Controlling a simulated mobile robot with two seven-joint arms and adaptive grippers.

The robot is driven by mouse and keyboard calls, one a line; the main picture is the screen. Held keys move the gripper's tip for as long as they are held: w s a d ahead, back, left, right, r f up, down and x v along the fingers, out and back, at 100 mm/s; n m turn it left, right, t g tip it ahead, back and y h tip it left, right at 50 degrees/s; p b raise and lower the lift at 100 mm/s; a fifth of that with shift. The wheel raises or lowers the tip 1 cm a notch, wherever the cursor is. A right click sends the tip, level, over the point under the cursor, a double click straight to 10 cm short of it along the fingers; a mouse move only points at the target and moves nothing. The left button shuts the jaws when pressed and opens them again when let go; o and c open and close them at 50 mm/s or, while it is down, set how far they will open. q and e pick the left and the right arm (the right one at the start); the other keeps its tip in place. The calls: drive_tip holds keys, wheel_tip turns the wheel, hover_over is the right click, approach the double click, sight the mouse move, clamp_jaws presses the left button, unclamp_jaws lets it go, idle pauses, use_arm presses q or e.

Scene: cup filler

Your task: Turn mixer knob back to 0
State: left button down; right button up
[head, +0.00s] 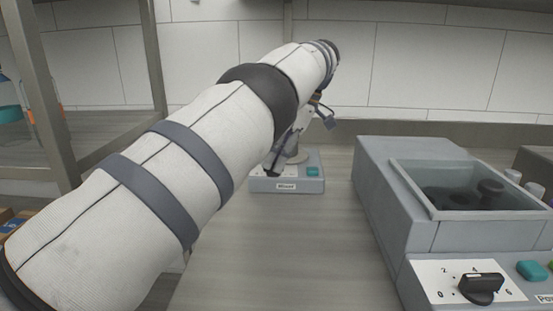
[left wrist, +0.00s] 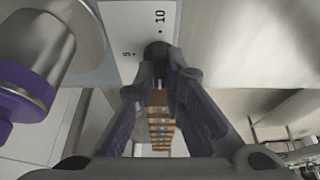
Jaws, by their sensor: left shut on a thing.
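The mixer (head: 256,185) is a small grey device at the back middle, with a label and a teal button (head: 313,171) on its front. Its body is partly behind my left arm in the head view. My left gripper (left wrist: 158,78) is shut on a dark knob (left wrist: 156,50) in the left wrist view. The knob sits on a white dial plate (left wrist: 120,18). The mark "10" shows just above the knob; the pointer direction is hidden by the fingers. My right gripper is in neither view.
A larger grey machine (head: 385,190) with a recessed top stands at the right. Its front has a black knob (head: 481,285) on a numbered plate and a teal button (head: 532,270). A metal shelf frame (head: 153,60) is at the left. The bench between is clear.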

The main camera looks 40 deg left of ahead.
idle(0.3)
use_arm(q)
drive_tip(key=c, duration=1.7)
unclamp_jaws()
